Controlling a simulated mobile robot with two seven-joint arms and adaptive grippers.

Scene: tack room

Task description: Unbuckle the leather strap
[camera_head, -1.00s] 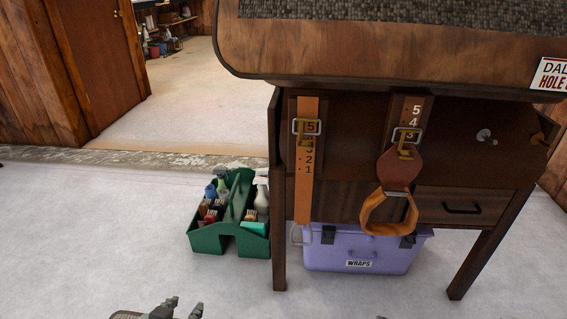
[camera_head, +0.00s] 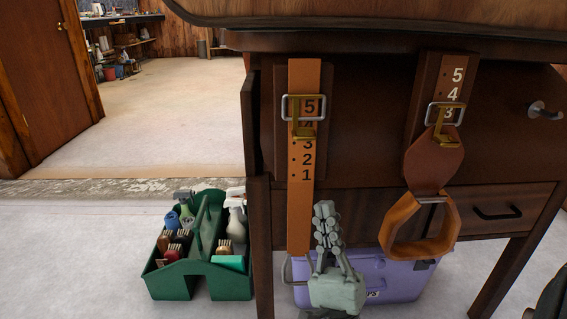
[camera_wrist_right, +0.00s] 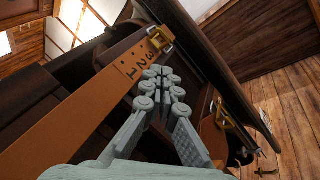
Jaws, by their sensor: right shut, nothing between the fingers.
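A long tan leather strap (camera_head: 300,215), numbered 5 to 1, hangs down the left of the dark wooden cabinet front. It passes through a silver rectangular buckle (camera_head: 285,108) with a brass tongue (camera_head: 305,134), lying near the 4. My right gripper (camera_head: 325,208) points up, shut and empty, just right of the strap's lower part; whether it touches the strap cannot be told. In the wrist view the strap (camera_wrist_right: 85,105) slants up to the buckle (camera_wrist_right: 161,39), beyond the closed fingertips (camera_wrist_right: 162,78). My left gripper is not in view.
A second buckled strap (camera_head: 438,160), with an orange-brown loop (camera_head: 403,232), hangs to the right, near a metal knob (camera_head: 545,111). A purple box (camera_head: 400,278) sits beneath the cabinet. A green tote (camera_head: 225,282) with brushes and bottles stands left. Floor is open behind it.

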